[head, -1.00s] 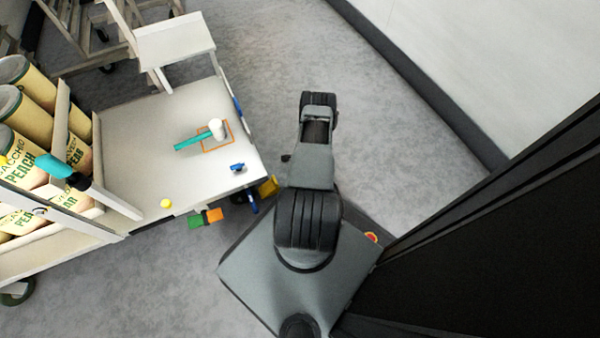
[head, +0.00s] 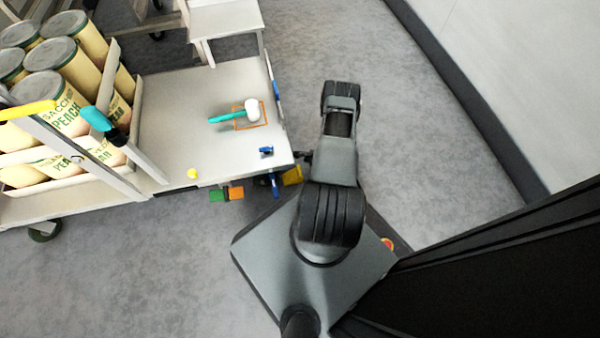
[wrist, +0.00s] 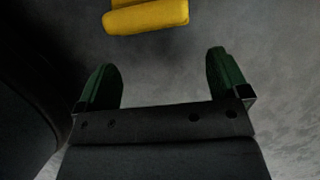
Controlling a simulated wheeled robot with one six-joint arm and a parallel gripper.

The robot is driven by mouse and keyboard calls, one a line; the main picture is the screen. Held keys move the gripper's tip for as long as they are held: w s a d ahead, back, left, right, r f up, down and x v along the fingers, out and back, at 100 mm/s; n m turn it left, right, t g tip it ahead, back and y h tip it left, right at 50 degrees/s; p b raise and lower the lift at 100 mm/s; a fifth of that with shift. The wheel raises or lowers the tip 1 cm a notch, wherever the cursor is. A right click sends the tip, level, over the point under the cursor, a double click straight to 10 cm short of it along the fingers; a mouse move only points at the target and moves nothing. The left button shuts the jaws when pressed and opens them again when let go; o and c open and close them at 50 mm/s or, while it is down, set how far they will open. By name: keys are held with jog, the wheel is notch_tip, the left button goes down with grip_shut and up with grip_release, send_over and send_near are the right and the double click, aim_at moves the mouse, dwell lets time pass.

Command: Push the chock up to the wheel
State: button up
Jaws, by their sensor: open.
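The yellow chock (head: 292,175) lies on the floor by the near right corner of the white cart, partly hidden by my arm in the head view. In the wrist view the chock (wrist: 147,17) is at the top edge, cut off by the frame, ahead of my gripper (wrist: 163,68). The two green fingers are apart with nothing between them; a gap of floor separates them from the chock. The wheel by the chock is not clearly seen; a blue part (head: 275,184) shows there under the cart corner. A dark caster (head: 44,231) shows under the cart's left end.
The cart deck (head: 165,100) carries a white-headed mallet (head: 252,109) and a small blue item (head: 266,151). Large cans (head: 60,95) stand at left. Green and orange blocks (head: 226,194) show at the cart's near edge. A black cabinet (head: 490,270) is at right. Floor is open at lower left.

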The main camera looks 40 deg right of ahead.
aim_at(290, 176)
jog(key=a, duration=0.1)
jog(key=w+a, duration=0.1)
jog(key=a, duration=0.1)
jog(key=w+a+b, duration=0.1)
jog(key=shift+w+a, duration=0.1)
jog(key=shift+a, duration=0.05)
jog(key=shift+w+a+f+b, duration=0.1)
jog(key=shift+a+f+b, duration=0.15)
jog(key=shift+f+b, duration=0.25)
jog(key=c, duration=1.1)
jog(key=shift+w+a+f+p, duration=0.1)
jog(key=shift+w+a+p, duration=0.2)
jog(key=shift+a, duration=0.55)
jog(key=shift+w+a+p, duration=0.2)
jog(key=shift+w+a, duration=0.15)
jog(key=shift+a, duration=0.45)
jog(key=o, duration=1.1)
jog(key=shift+d, duration=0.15)
